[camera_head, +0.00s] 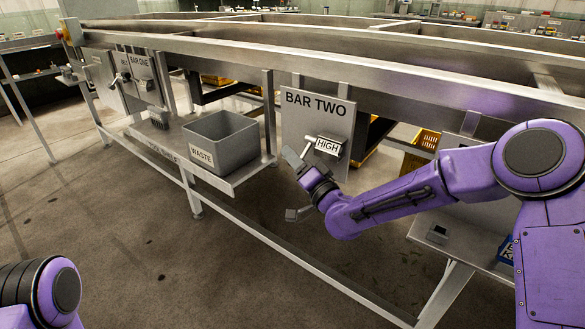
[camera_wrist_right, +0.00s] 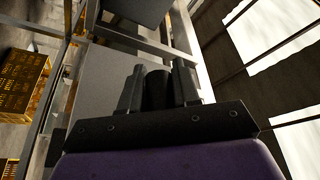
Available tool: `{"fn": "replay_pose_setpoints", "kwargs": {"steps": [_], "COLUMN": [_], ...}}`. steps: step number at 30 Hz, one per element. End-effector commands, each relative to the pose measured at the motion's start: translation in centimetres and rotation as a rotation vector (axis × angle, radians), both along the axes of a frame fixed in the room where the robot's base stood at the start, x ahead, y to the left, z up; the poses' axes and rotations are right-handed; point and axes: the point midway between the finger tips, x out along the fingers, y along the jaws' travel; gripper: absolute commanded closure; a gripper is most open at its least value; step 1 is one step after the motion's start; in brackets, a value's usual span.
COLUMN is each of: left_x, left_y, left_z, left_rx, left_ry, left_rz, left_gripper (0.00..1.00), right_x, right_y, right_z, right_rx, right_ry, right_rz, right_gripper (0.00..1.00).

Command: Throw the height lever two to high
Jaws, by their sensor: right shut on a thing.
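The grey panel marked BAR TWO (camera_head: 313,115) hangs from the frame rail in the middle of the head view. A small block labelled HIGH (camera_head: 328,146) sticks out from its lower right part. My right gripper (camera_head: 301,168) is at the panel's lower left, just left of and below that label. In the wrist view, the fingers of my right gripper (camera_wrist_right: 157,78) are closed on a dark round lever grip (camera_wrist_right: 156,90) between them. My left gripper is out of view.
A grey WASTE bin (camera_head: 222,142) stands on a low shelf left of the panel. The BAR ONE panel (camera_head: 139,66) is farther left. The steel rail (camera_head: 250,57) runs above. A lower beam (camera_head: 260,235) crosses beneath my right arm. Open floor lies in front.

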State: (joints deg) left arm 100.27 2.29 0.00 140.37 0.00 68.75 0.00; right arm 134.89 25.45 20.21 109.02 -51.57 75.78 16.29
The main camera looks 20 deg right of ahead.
Motion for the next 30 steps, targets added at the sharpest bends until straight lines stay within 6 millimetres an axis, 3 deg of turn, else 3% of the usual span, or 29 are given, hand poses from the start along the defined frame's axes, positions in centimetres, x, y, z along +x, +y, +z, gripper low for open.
{"fn": "replay_pose_setpoints", "kwargs": {"steps": [1, 7, 24, 25, 26, 27, 30], "left_x": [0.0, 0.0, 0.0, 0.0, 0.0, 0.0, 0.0], "left_y": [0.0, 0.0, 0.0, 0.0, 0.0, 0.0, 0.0], "left_z": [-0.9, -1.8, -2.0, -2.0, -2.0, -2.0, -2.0], "left_rx": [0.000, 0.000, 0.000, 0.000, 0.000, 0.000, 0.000], "left_ry": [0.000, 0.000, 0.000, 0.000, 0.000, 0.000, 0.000], "left_rz": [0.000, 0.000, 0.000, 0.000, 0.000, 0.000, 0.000], "left_gripper": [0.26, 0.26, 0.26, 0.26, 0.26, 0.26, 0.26], "right_x": [0.0, 0.1, 0.2, 0.2, 0.2, 0.2, 0.2], "right_y": [-0.1, -0.4, -0.4, -0.4, -0.4, -0.4, -0.4], "right_z": [-0.8, -1.0, -0.8, -0.8, -0.8, -0.8, -0.8], "right_rx": [-0.022, -0.076, -0.102, -0.101, -0.101, -0.101, -0.101], "right_ry": [-0.010, -0.052, -0.072, -0.072, -0.072, -0.072, -0.073], "right_rz": [0.001, 0.000, 0.000, 0.001, 0.001, 0.001, 0.000], "right_gripper": [1.00, 1.00, 1.00, 0.66, 0.56, 0.47, 0.47]}}
